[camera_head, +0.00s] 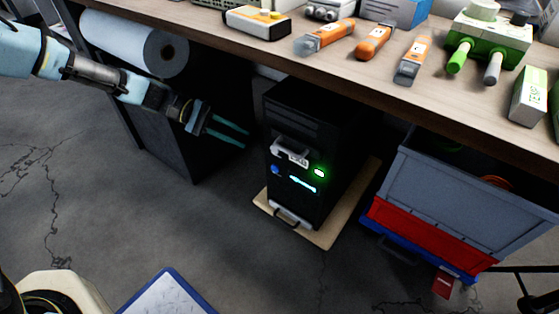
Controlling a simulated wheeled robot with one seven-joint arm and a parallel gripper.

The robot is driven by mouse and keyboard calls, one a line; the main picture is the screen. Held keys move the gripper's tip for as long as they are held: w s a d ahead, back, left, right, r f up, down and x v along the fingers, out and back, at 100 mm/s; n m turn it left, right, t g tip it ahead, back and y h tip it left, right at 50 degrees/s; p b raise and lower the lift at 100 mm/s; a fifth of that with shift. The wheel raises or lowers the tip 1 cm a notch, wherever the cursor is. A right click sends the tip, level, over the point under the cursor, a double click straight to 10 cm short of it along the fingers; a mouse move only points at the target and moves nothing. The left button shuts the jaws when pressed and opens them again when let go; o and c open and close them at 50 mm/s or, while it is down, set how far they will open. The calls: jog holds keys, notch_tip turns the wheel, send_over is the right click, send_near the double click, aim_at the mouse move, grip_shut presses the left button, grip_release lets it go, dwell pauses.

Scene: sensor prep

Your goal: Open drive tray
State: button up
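A black computer tower (320,135) stands upright under the workbench on a light wooden board (325,233). On its front is a silver-grey drive tray or handle (289,151), with a green light and a blue-white light near it. A second pale handle (288,216) is low on the front. I cannot tell whether the tray is fully shut. My gripper (232,133) reaches in from the left, at the left of the tower and apart from it. Its two teal fingers are spread with a gap between them, and nothing shows in it.
The workbench (350,72) overhangs the tower and carries orange-handled tools (373,42) and several other items. A white roll (140,42) and dark cabinet (170,135) are at left. Grey and red crates (470,190) stand at right.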

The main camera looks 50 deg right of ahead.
aim_at(280, 149)
jog(key=shift+g+h, duration=0.3)
jog(key=shift+g, duration=0.1)
jog(key=b+x, duration=0.1)
jog(key=x, duration=0.3)
jog(key=d+x, duration=0.1)
jog(key=x, duration=0.3)
jog(key=f+b+x, duration=0.1)
jog(key=x, duration=0.3)
jog(key=shift+w+d+b, duration=0.3)
jog(key=shift+d+b, duration=0.05)
jog(key=shift+c, duration=0.4)
grip_shut()
jog(key=shift+w, duration=0.1)
